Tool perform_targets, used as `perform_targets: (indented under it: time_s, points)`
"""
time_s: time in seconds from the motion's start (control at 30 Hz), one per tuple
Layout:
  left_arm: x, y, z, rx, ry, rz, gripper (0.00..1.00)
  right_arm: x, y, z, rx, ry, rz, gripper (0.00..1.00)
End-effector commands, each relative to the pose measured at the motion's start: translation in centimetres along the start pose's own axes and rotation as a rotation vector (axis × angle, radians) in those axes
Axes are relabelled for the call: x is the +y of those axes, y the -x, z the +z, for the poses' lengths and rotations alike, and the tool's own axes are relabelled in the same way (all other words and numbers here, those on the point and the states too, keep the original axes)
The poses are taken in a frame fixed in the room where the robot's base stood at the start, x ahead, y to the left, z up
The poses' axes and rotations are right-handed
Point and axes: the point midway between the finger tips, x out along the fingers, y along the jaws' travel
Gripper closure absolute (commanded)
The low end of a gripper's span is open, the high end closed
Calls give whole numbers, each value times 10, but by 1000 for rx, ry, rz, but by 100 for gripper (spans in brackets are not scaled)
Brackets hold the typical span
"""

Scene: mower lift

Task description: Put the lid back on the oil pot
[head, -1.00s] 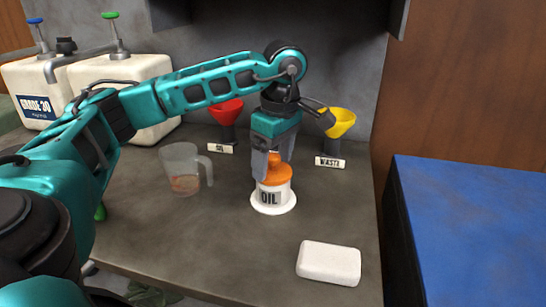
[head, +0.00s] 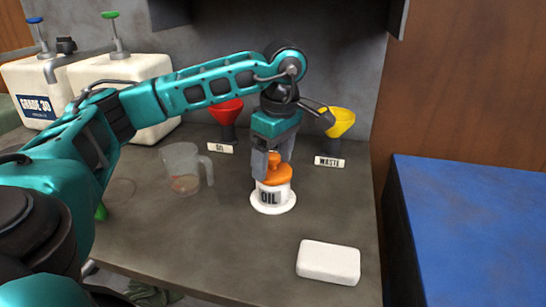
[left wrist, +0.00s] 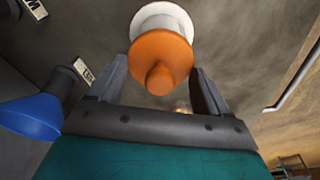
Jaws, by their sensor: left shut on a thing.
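The white oil pot (head: 270,196), labelled OIL, stands upright on a round white base (head: 291,204) on the bench. The orange lid (head: 280,176), with an upright knob, is at the pot's mouth; I cannot tell if it is fully seated. My left gripper (head: 273,172) points down over the pot and is shut on the lid. The left wrist view shows the lid (left wrist: 160,58) and its knob between the fingers (left wrist: 160,90), with the white base beyond. My right gripper is out of view.
A clear measuring jug (head: 181,169) stands left of the pot. A white block (head: 329,262) lies in front, to the right. Red (head: 227,111) and yellow (head: 342,122) funnels stand behind, with a blue funnel (left wrist: 30,117) in the wrist view. White canisters (head: 95,72) stand back left.

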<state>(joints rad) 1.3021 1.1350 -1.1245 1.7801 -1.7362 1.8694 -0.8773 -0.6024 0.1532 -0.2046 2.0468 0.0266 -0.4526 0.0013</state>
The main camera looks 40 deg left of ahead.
Motion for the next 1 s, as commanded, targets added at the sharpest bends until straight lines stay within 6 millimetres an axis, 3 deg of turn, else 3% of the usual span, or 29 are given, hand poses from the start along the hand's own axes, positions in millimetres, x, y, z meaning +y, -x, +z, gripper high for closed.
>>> perform_targets:
  time_s: [1.0]
  points:
    - [0,-3,0,0,0,1,52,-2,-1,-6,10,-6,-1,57]
